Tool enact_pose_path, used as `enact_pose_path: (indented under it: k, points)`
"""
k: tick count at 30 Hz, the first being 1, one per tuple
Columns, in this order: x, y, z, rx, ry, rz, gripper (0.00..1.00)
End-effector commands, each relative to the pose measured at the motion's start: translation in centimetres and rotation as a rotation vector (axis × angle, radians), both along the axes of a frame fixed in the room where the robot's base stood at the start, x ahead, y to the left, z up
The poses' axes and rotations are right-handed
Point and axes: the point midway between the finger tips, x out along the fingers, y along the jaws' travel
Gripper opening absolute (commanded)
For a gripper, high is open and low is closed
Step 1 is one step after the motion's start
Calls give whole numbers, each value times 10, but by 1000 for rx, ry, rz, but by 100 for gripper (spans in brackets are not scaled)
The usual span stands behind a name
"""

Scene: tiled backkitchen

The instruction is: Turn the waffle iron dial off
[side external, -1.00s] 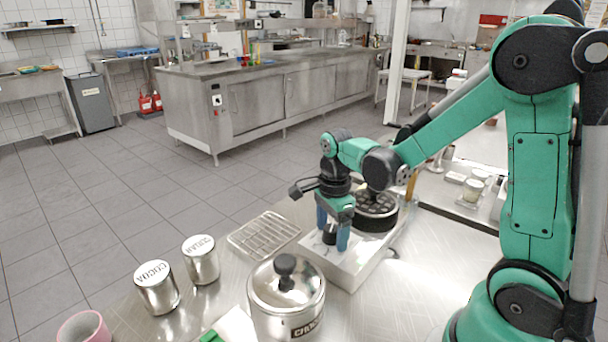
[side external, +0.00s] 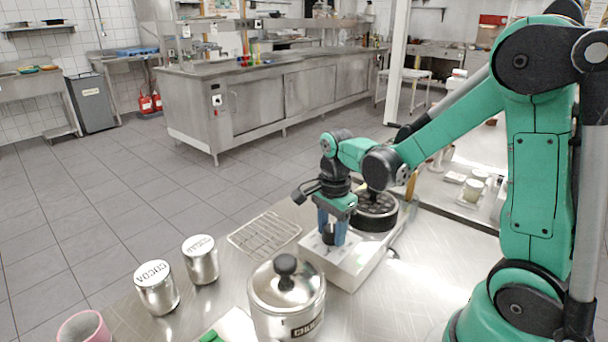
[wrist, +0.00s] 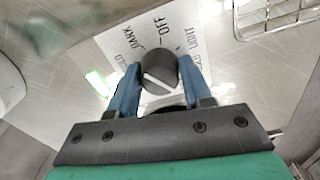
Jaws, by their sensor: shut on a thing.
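The waffle iron has a pale base (side external: 358,262) with a round black plate (side external: 376,212) at its back. Its black dial (wrist: 159,70) shows in the wrist view with a white pointer line, on a pale panel (wrist: 186,20) printed OFF, LIGHT, DARK and GOLD. The line runs slantwise and its pointing end is hard to tell. My gripper (wrist: 159,78) has its two blue fingers shut on the dial, one on each side. In the side view my gripper (side external: 332,238) points down over the front of the base, and the dial (side external: 329,238) is partly hidden between the fingers.
A lidded steel pot (side external: 287,300) stands in front of the base. A wire rack (side external: 264,234) lies to its left. Cans marked COCOA (side external: 157,288) and SUGAR (side external: 201,260) and a pink cup (side external: 84,328) stand further left. Bare steel table (side external: 440,270) shows at right.

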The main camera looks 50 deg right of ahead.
Motion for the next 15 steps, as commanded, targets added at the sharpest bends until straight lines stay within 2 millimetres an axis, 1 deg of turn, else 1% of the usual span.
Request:
enact_pose_path:
  k: [15]
  points:
    - [0, 0, 0, 1, -1, 485, 0]
